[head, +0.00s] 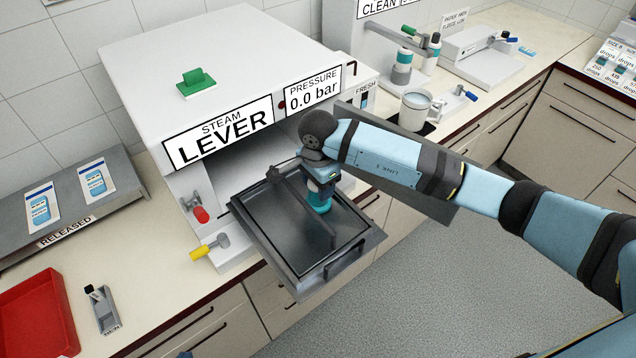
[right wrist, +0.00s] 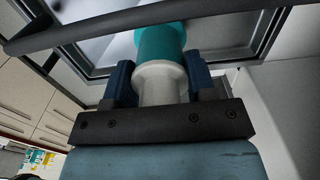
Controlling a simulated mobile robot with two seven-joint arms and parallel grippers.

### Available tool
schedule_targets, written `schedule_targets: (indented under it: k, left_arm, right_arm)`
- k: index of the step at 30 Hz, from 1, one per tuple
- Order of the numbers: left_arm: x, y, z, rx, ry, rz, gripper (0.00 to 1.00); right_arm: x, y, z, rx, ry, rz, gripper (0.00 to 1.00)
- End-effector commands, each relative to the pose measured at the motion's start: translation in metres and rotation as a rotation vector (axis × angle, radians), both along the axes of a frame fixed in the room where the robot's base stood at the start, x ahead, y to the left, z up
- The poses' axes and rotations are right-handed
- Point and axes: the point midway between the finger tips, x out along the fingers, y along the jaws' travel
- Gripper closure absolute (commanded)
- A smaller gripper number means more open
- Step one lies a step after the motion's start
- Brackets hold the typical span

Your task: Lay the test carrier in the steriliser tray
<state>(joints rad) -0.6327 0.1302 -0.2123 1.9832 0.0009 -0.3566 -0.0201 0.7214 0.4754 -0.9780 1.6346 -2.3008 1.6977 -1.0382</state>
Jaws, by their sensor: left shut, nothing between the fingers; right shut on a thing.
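The test carrier, a cylinder with a teal end (head: 320,204) and a white body (right wrist: 160,82), is between the fingers of my right gripper (head: 319,188). In the right wrist view, the dark blue fingers (right wrist: 160,88) are shut on the white part, with the teal end beyond them. The steriliser tray (head: 262,240), dark and shallow with a raised rim, sticks out from the open chamber. The carrier is over the tray; I cannot tell if it touches the floor. Only a small blue tip of my left gripper (head: 186,354) shows at the bottom edge, away from the tray.
The white steriliser (head: 215,50) stands behind the tray, with red (head: 201,215) and yellow (head: 203,248) handles at its left. A dark bar (head: 300,200) crosses the tray near the carrier. A red bin (head: 38,315) and small grey holder (head: 104,310) stand left; a mug (head: 416,108) stands right.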

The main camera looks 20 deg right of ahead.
Motion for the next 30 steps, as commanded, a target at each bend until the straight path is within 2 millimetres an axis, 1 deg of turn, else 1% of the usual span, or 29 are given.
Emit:
schedule_targets:
  k: [13, 14, 15, 17, 18, 26, 30]
  left_arm:
    - [0.0088, -0.0008, -0.0038, -0.002, -0.015, 0.001, 1.00]
    - [0.0088, -0.0008, -0.0035, -0.002, -0.015, 0.001, 1.00]
    - [0.0087, -0.0009, -0.0030, -0.002, -0.015, 0.001, 1.00]
    - [0.0085, -0.0008, -0.0030, -0.002, -0.014, 0.001, 1.00]
    - [0.0083, -0.0009, -0.0032, -0.002, -0.014, 0.001, 1.00]
    - [0.0039, -0.0009, -0.0052, -0.002, -0.006, 0.001, 1.00]
    - [0.0014, -0.0008, -0.0038, -0.002, -0.002, 0.001, 1.00]
  right_arm:
    - [0.0000, 0.0001, -0.0066, 0.000, 0.000, 0.000, 0.73]
    - [0.0000, 0.0001, -0.0063, 0.000, 0.000, 0.000, 0.47]
    - [-0.0001, 0.0002, -0.0058, 0.000, 0.000, 0.000, 0.38]
    - [-0.0002, 0.0002, -0.0058, 0.000, 0.000, 0.000, 0.24]
    - [-0.0001, 0.0001, -0.0059, 0.000, 0.000, 0.000, 0.19]
    - [-0.0001, 0.0001, -0.0056, 0.000, 0.000, 0.000, 0.19]
    - [0.0000, 0.0000, 0.0001, 0.000, 0.000, 0.001, 0.19]
